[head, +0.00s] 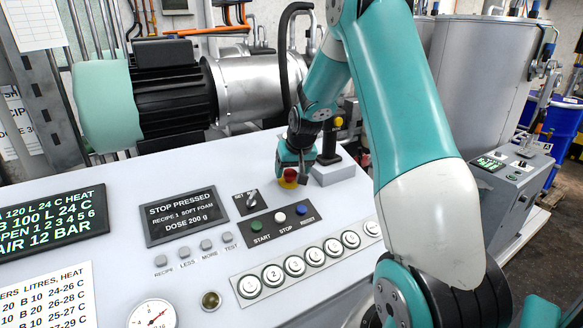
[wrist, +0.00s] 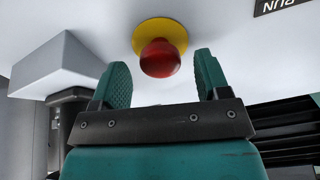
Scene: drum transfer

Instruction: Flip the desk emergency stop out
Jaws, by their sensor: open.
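The desk emergency stop (head: 289,178) is a red mushroom button on a yellow disc, on the sloped white desk panel. In the wrist view the red button (wrist: 160,58) sits just beyond and between my fingertips. My gripper (wrist: 162,80) is open, with one finger to each side of the button and a visible gap on both sides. In the head view my gripper (head: 297,160) is right at the emergency stop and hides part of it. A dark display (head: 181,215) reads STOP PRESSED, RECIPE 1 SOFT FOAM, DOSE 200 g.
A grey box (head: 333,171) with a dark lever on it stands close right of the emergency stop. A small switch plate (head: 249,201) and a START, STOP, RESET strip (head: 281,222) lie in front. A row of numbered round buttons (head: 314,256) runs along the near side.

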